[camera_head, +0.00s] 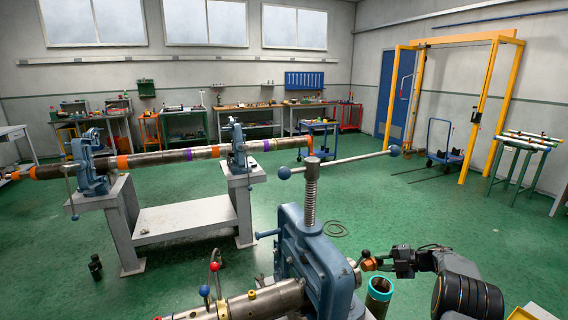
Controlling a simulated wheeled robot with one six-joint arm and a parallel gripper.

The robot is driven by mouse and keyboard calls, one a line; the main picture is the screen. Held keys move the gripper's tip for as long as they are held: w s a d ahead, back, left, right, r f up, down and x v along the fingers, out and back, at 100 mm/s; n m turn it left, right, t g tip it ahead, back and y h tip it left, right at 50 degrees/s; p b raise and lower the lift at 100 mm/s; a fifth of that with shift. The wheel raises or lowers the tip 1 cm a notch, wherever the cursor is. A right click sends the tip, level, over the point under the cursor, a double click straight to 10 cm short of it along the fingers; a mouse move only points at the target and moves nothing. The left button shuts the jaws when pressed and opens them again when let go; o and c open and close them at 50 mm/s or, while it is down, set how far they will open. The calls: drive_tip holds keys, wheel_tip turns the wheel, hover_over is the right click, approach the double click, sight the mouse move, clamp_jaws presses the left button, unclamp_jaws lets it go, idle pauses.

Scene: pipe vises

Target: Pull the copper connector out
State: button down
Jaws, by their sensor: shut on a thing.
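The copper connector (369,265) shows as a small orange-brown piece just right of the blue pipe vise in the foreground. My gripper (378,262) comes in from the right and is shut on it. The fingertips are small in this view and partly merge with the connector. The large blue vise (318,258) has a tall threaded screw and a long cross handle, and it holds a metal pipe (265,302) that runs out to the left.
A teal-rimmed pipe end (380,286) stands below my gripper. The vise handle (345,161) reaches out above. Behind, a long pipe (180,155) lies in two blue vises on a grey stand (185,222). Green floor (440,225) is open at the right.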

drive_tip(key=w+d+r+p, duration=0.1)
drive_tip(key=d+r+p, duration=0.1)
drive_tip(key=d+r, duration=0.2)
drive_tip(key=shift+w+r, duration=0.2)
drive_tip(key=shift+w, duration=0.1)
drive_tip(key=shift+n+t+h+b, duration=0.75)
drive_tip(key=shift+n+h+b, duration=0.5)
drive_tip(key=shift+h+b, duration=0.9)
drive_tip(key=shift+n+t+h+b, duration=0.7)
drive_tip(key=shift+n+h+b, duration=0.6)
drive_tip(key=shift+h+b, duration=0.9)
drive_tip(key=shift+n+t+h+b, duration=0.75)
drive_tip(key=shift+n+h+b, duration=0.5)
drive_tip(key=shift+h+b, duration=0.9)
drive_tip(key=shift+h+p, duration=0.3)
drive_tip(key=shift+p, duration=0.05)
